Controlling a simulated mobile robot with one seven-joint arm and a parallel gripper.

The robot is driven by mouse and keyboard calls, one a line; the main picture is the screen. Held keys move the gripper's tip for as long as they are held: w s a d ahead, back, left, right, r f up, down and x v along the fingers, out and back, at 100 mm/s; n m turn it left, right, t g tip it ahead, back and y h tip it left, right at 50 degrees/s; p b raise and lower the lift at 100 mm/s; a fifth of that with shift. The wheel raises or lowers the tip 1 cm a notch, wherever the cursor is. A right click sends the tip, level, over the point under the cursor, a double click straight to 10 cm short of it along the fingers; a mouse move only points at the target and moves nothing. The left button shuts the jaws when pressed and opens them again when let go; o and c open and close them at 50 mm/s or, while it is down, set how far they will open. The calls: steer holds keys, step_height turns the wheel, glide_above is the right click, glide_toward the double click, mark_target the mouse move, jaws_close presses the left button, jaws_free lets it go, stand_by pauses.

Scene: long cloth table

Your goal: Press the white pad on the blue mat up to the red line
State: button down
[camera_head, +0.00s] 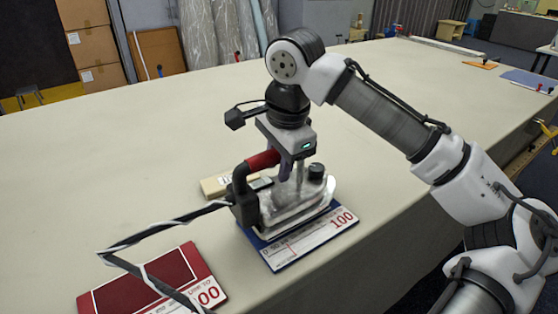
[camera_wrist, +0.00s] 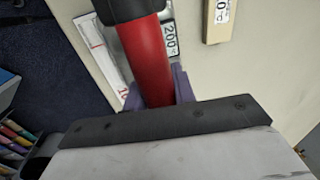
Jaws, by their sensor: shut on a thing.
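My gripper (camera_head: 286,168) is shut on the red handle (camera_head: 263,160) of a metal iron. The iron (camera_head: 292,208) sits over the blue mat (camera_head: 262,241) near the table's front edge. A white printed strip with a red 100 (camera_head: 310,238) shows along the mat's near side.
A red mat (camera_head: 208,272) lies at the front left, with the iron's striped cable (camera_head: 150,236) looping over it. A pale labelled block (camera_head: 214,187) lies just left of the iron.

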steer(key=shift+s+f+b, duration=0.1)
steer(key=shift+f+b, duration=0.25)
steer(key=shift+f, duration=0.4)
stand_by(2.2)
step_height(320, 180, up, 7)
steer(key=p, duration=0.6)
steer(key=shift+r+p, duration=0.1)
steer(key=shift+p, duration=0.3)
step_height(320, 180, up, 6)
steer(key=p, duration=0.6)
steer(key=shift+r, duration=0.1)
